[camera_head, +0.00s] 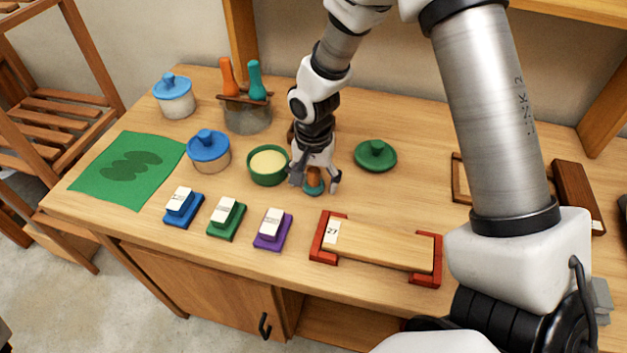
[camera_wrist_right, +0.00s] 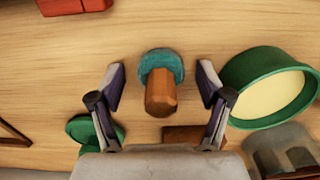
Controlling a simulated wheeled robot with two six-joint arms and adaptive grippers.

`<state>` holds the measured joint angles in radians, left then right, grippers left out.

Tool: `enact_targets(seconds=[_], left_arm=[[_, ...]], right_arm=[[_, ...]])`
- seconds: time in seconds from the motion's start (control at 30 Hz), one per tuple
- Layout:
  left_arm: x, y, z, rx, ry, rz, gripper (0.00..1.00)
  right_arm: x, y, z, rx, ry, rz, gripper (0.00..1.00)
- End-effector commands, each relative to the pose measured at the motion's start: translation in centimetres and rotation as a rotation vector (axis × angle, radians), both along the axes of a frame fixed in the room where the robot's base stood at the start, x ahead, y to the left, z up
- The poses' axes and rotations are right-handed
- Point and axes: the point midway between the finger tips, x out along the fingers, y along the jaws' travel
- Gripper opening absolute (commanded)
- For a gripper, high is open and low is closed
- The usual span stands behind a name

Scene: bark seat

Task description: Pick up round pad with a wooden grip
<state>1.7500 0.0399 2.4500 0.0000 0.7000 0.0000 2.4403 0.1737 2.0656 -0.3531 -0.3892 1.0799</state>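The round pad with a wooden grip (camera_head: 314,183) stands on the table, its teal pad down and its brown grip up. It also shows in the right wrist view (camera_wrist_right: 160,85), between the fingers. My right gripper (camera_head: 314,184) comes down over it from above. In the right wrist view my right gripper (camera_wrist_right: 160,88) is open, with one finger on each side of the pad and a gap to both. The head view partly hides the pad behind the fingers. My left gripper is not in view.
A green pot of cream-coloured filling (camera_head: 268,162) stands close to the left of my right gripper. A green lid (camera_head: 375,155) lies to the right. Blue, green and purple stamp blocks (camera_head: 228,214) and a red-ended wooden board (camera_head: 380,246) lie in front.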

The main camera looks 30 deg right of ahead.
Motion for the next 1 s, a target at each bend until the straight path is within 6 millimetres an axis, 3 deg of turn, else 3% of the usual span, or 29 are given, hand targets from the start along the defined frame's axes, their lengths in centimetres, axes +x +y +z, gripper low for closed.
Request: enact_targets(seconds=[0.03, 0.1, 0.13, 0.57, 0.9, 1.0], left_arm=[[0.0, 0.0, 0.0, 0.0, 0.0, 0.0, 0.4], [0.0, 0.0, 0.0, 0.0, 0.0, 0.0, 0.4], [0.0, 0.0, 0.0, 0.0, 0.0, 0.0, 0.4], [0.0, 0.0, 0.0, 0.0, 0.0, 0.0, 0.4], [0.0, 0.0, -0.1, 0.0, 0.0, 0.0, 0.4], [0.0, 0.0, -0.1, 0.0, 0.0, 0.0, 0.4]], right_arm=[[0.0, 0.0, 0.0, 0.0, 0.0, 0.0, 0.54], [0.0, 0.0, 0.0, 0.0, 0.0, 0.0, 0.3], [0.0, 0.0, 0.0, 0.0, 0.0, 0.0, 0.23], [0.1, 0.0, 0.6, 0.0, -0.003, 0.0, 0.22], [0.1, 0.0, 8.0, 0.0, -0.006, -0.001, 0.22], [0.1, 0.0, 9.5, -0.002, -0.003, 0.0, 0.22]])
